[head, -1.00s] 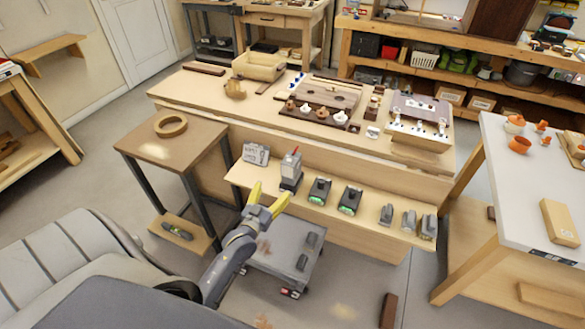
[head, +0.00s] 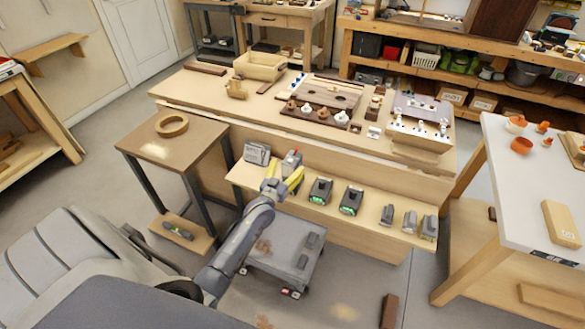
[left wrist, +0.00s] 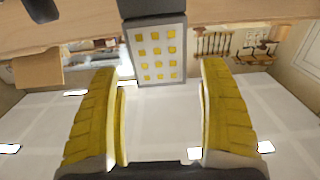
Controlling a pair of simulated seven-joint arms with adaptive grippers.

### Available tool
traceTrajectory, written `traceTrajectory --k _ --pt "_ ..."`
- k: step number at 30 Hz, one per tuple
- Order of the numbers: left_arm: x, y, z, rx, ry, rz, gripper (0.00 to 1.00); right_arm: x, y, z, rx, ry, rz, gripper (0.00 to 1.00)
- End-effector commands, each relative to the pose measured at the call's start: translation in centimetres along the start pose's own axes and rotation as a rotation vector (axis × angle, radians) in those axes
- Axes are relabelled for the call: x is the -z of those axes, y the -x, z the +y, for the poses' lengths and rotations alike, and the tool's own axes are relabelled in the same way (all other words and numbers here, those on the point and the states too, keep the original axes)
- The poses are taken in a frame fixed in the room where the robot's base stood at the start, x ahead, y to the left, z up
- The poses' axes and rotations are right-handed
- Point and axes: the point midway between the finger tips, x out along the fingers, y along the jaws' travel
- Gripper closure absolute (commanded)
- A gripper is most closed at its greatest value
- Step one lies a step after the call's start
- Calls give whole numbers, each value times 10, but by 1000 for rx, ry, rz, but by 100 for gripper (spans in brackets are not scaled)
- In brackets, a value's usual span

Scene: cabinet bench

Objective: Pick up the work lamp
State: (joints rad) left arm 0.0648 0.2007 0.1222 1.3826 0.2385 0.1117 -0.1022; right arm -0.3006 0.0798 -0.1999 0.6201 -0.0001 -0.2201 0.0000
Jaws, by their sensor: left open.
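The work lamp (head: 292,158) stands on the low shelf at the front of the bench in the head view. Its lower part is hidden behind my left gripper (head: 285,180). In the left wrist view the lamp (left wrist: 157,52) shows as a grey panel with yellow squares. It lies between the tips of the two yellow fingers (left wrist: 160,75), with a gap on each side. My left gripper is open, and neither finger visibly touches the lamp. My right gripper is not in view.
On the same shelf, a grey case (head: 256,153) stands left of the lamp, and a charger with green lights (head: 320,190) is close on its right. A second charger (head: 351,200) and several grey tools stand farther right. A grey cart (head: 285,245) is below.

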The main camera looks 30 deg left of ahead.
Motion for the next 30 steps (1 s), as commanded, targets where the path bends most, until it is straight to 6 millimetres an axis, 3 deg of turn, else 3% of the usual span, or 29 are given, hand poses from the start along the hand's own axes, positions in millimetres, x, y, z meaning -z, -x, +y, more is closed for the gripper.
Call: traceTrajectory --k 15,26,30 --pt "3 -48 -1 0 0 0 22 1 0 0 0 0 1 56" --pt "3 -52 -1 -1 -1 0 22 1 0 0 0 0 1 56" --pt "3 -52 -1 0 0 0 35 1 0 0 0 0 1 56"
